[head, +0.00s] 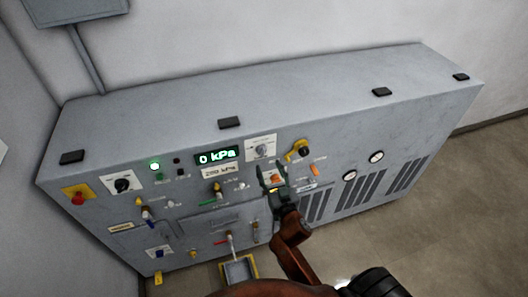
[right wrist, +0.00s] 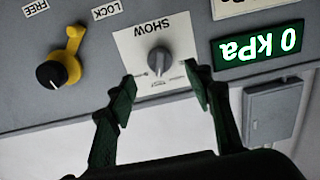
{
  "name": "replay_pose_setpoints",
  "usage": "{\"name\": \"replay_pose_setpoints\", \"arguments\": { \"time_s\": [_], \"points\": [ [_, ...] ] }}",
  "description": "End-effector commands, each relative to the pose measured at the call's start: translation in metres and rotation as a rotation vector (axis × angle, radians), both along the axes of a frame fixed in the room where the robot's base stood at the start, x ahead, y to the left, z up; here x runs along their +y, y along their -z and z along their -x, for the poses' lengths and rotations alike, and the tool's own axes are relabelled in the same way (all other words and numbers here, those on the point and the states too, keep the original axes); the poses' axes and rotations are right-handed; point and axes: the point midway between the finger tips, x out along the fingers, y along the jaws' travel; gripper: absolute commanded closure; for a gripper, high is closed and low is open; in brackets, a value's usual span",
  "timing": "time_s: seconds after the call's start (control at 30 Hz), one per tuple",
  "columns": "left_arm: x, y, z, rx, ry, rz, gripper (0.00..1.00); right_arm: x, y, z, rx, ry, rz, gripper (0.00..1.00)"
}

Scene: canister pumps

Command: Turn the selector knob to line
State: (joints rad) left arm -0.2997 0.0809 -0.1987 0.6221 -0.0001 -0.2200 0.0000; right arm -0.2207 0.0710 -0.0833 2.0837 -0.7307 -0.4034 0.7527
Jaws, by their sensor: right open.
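The selector knob (right wrist: 159,60) is a grey round knob with a raised grip on a white plate marked SHOW, upside down in the right wrist view. Its small position labels are too small to read. In the head view the knob (head: 261,150) sits on the panel just right of the green display. My right gripper (head: 271,176) is open and empty in front of the panel, just below the plate in the head view. In the right wrist view its fingertips (right wrist: 160,80) are spread to either side of the knob, apart from it. My left gripper is not in view.
A lit display (head: 217,156) reads 0 kPa. A black knob with a yellow lever (head: 301,150), between FREE and LOCK labels, is close by on the right. Several valves and a red button (head: 78,198) are on the same panel. A yellow-edged tray (head: 239,270) stands below.

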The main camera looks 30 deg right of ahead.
Motion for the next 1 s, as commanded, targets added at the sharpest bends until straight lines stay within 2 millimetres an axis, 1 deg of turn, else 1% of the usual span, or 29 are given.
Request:
{"name": "replay_pose_setpoints", "arguments": {
  "time_s": [0.03,0.1,0.17,0.4,0.53,0.7,0.93,1.0],
  "points": [
    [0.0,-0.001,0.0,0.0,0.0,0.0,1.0,-0.001,-0.007,-0.002,-0.01,0.002,-0.001,0.53],
    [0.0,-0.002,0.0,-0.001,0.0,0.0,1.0,-0.003,-0.009,-0.007,-0.015,0.003,-0.001,0.53],
    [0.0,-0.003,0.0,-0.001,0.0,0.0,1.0,-0.004,-0.01,-0.015,-0.015,0.002,0.002,0.53],
    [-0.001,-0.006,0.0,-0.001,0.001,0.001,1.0,-0.013,-0.009,-0.052,-0.014,0.002,0.001,0.53],
    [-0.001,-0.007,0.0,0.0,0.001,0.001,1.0,-0.017,-0.008,-0.066,-0.013,0.002,0.001,0.53],
    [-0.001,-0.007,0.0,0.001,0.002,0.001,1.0,-0.019,-0.007,-0.074,-0.012,0.003,0.0,0.53],
    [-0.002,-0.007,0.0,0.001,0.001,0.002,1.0,-0.019,-0.007,-0.074,-0.011,0.002,0.0,0.53],
    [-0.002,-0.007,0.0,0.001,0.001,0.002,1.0,-0.019,-0.007,-0.074,-0.011,0.002,0.0,0.58]
  ]
}}
